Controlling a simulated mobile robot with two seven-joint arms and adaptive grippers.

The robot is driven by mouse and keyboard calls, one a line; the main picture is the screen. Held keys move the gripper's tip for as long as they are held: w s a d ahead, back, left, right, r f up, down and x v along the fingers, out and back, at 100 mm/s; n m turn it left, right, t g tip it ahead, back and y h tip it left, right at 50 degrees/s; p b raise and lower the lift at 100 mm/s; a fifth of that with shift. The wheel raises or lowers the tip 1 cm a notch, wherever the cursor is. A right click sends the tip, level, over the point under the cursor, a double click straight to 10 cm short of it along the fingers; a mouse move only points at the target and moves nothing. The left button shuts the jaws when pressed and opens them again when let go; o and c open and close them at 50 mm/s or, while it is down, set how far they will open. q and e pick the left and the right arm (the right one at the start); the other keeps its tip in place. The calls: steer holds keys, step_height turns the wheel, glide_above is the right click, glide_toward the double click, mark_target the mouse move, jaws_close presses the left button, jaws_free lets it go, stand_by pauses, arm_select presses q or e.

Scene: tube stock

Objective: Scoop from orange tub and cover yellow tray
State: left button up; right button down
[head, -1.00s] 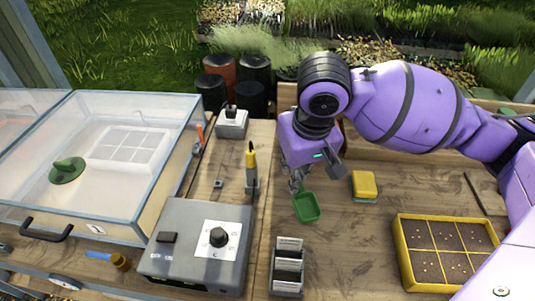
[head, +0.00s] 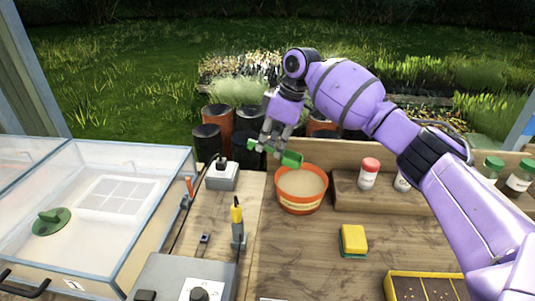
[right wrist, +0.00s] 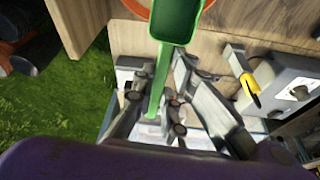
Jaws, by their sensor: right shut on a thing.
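My right gripper (head: 274,138) is shut on the handle of a green scoop (head: 290,158) and holds it above the rear left part of the orange tub (head: 301,206). The tub stands on the bench and holds a pale, fine material. In the right wrist view the green scoop (right wrist: 176,22) extends from between the fingers (right wrist: 165,105), with an edge of the orange tub (right wrist: 137,6) behind it. The yellow tray (head: 432,274) is at the lower right, partly cut off, with brown soil inside. My left gripper is not in view.
A yellow sponge (head: 353,238) lies between tub and tray. A red-capped jar (head: 369,174) stands on a wooden riser (head: 340,196) right of the tub. Bench around the sponge is clear.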

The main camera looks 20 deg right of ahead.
mark_target(285, 153)
steer(key=d+f+y+b, duration=0.1)
steer(key=d+t+y+b, duration=0.1)
steer(key=d+f+y+b, duration=0.1)
steer(key=shift+s+f+n+t+y, duration=0.25)
steer(key=shift+f+n+t+y, duration=0.05)
steer(key=shift+f+n, duration=0.1)
steer(key=b, duration=0.1)
steer(key=y+b, duration=0.1)
steer(key=shift+s+d+f+t+b, duration=0.15)
steer(key=shift+d+f+t+b, duration=0.1)
steer(key=shift+d+t+b, duration=0.05)
steer(key=shift+s+f+y, duration=0.1)
steer(key=shift+y, duration=0.2)
steer(key=shift+d+f+b, duration=0.1)
steer(key=shift+f+b, duration=0.55)
steer(key=shift+f, duration=0.85)
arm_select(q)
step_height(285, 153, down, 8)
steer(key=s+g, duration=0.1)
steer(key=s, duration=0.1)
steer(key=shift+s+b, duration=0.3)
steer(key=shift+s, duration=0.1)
arm_select(e)
steer(key=shift+d+f+y, duration=0.1)
steer(key=shift+f+y, duration=0.2)
steer(key=shift+f, duration=0.5)
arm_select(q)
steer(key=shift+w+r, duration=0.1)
